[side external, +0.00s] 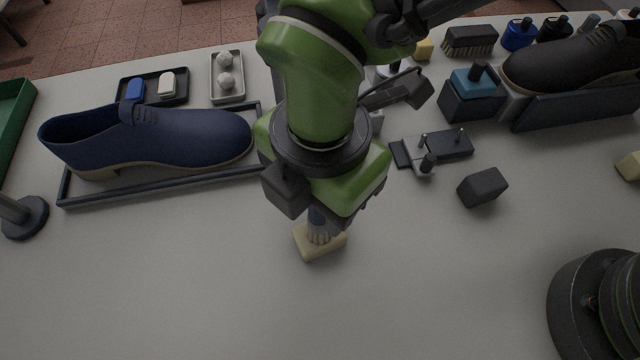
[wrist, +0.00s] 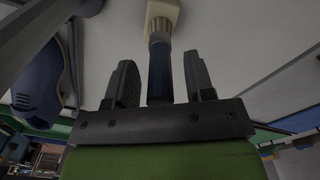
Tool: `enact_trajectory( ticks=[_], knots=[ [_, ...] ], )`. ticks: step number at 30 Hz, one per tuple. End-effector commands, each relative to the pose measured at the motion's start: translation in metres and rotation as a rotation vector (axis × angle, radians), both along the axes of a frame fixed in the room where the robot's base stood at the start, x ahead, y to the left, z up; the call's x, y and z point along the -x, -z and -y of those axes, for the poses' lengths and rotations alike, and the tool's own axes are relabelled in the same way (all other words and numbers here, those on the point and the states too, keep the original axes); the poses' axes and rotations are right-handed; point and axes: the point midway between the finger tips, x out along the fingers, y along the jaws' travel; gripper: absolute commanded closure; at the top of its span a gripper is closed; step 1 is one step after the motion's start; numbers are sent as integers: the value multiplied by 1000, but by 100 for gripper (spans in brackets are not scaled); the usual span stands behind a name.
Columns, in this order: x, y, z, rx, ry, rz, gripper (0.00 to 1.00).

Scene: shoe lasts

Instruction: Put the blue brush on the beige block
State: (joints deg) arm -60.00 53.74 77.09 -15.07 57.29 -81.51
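The blue brush (wrist: 159,72) is upright, bristles down, on the beige block (side external: 335,247), or very close above it. Its bristles (side external: 319,238) show over the block's top in the side view, and the block (wrist: 167,6) is cut off at the top of the wrist view. My gripper (wrist: 161,80) is over the brush, its two fingers on either side of the blue handle. A gap shows between the handle and each finger, so it is open. In the side view my wrist hides most of the handle.
A blue shoe (side external: 150,140) on a dark tray lies left of my gripper. A dark block (side external: 482,188) and a clamp-like fixture (side external: 440,148) stand to the right. A black shoe (side external: 570,62) is at the back right. The table in front of the beige block is clear.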

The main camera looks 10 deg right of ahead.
Motion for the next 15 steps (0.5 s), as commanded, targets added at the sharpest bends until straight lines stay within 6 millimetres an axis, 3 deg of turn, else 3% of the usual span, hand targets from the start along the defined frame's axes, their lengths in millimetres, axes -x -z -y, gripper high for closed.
enact_trajectory(
  ticks=[8,11,15],
  knots=[
    [0,-3,0,-1,0,0,52],
    [0,-13,-1,-3,0,3,52],
    [-1,-41,-1,-6,1,4,52]
  ],
)
